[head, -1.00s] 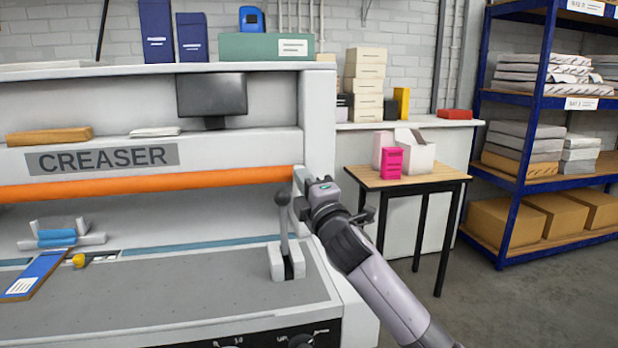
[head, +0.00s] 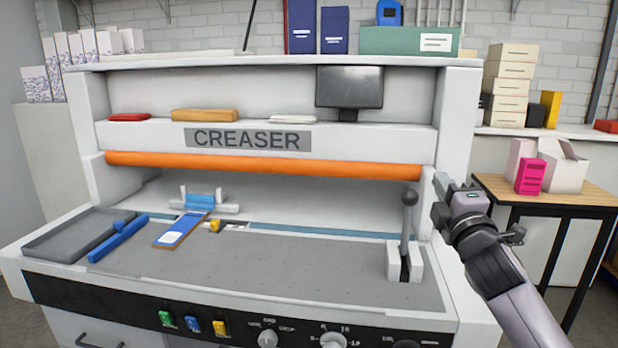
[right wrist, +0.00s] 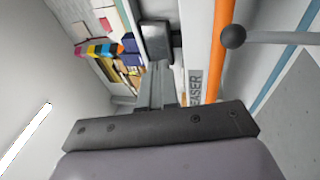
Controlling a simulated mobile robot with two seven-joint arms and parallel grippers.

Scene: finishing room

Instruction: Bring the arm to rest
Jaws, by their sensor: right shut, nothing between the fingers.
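My right arm comes in from the lower right in the head view. Its gripper (head: 440,187) is shut and empty, raised in front of the creaser's right end post. It is just right of the grey lever (head: 407,225) and apart from it. In the right wrist view the closed fingers (right wrist: 158,85) point towards the creaser's upper part, with nothing between them. The lever's round knob (right wrist: 233,37) shows there at the upper right, clear of the fingers. My left gripper is in neither view.
The creaser (head: 130,135) has an orange bar (head: 265,165) across it. A grey tray (head: 75,238), a blue bar (head: 118,240) and a blue clipboard (head: 180,231) lie on its bed. A wooden table (head: 560,194) with a pink box (head: 530,177) stands to the right.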

